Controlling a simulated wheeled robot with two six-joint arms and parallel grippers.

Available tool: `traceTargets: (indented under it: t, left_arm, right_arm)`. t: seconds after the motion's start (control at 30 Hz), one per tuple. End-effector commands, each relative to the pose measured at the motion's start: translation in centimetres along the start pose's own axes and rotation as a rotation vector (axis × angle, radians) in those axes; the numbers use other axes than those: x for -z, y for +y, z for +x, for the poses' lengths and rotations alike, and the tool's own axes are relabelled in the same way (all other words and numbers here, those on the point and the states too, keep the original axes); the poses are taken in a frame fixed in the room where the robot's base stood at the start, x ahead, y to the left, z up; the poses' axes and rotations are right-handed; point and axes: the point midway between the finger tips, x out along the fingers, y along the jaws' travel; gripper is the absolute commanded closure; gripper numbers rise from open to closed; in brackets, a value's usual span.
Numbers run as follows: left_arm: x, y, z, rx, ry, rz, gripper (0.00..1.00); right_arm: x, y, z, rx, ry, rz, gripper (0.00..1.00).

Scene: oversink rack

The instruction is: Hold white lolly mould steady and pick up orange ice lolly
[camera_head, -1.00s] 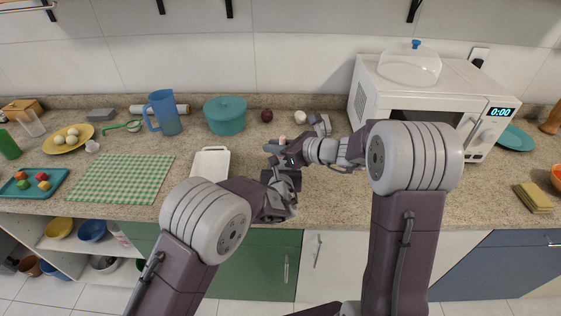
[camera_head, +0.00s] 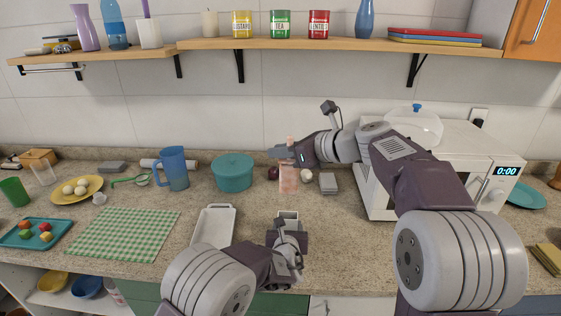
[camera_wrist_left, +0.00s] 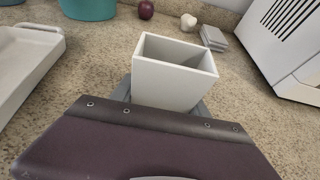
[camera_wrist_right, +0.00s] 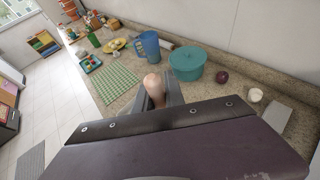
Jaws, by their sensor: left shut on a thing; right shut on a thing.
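The white lolly mould (camera_head: 288,215) stands upright on the counter, held in my left gripper (camera_head: 287,232). In the left wrist view the mould (camera_wrist_left: 165,85) has an open top, and no lolly shows in it. My right gripper (camera_head: 286,152) is shut on the orange ice lolly (camera_head: 288,181), which looks pale orange-pink. It hangs upright in the air above and apart from the mould. In the right wrist view one rounded end of the held piece (camera_wrist_right: 153,82) shows between the fingers.
A white tray (camera_head: 214,227) lies just left of the mould. A teal pot (camera_head: 233,174), a dark red onion (camera_head: 273,173), a white bulb (camera_head: 306,175) and a grey block (camera_head: 328,183) are behind. The microwave (camera_head: 385,195) is to the right. A shelf (camera_head: 340,43) runs above.

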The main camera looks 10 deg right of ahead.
Motion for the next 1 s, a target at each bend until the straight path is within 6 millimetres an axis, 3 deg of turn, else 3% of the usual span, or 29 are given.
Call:
traceTargets:
  t: [0.13, 0.17, 0.23, 0.63, 1.0]
  left_arm:
    - [0.0, 0.0, 0.0, 0.000, -0.001, 0.000, 0.90]
    - [0.0, 0.0, 0.0, 0.000, 0.000, 0.000, 0.42]
    - [0.0, 0.0, 0.0, 0.000, 0.000, 0.000, 0.22]
    - [-0.1, -0.1, -0.9, 0.001, 0.000, 0.001, 0.22]
    - [-0.1, -0.1, -9.7, 0.004, -0.001, 0.000, 0.22]
  right_arm:
    - [0.0, 0.0, 0.0, 0.000, -0.001, 0.000, 1.00]
    - [0.0, 0.0, 0.0, 0.000, -0.001, 0.000, 1.00]
    - [0.0, 0.0, 0.0, 0.000, -0.001, 0.000, 1.00]
    - [0.0, 0.0, 0.0, -0.001, -0.001, 0.000, 1.00]
    - [0.0, 0.0, 0.0, 0.000, -0.001, 0.000, 1.00]
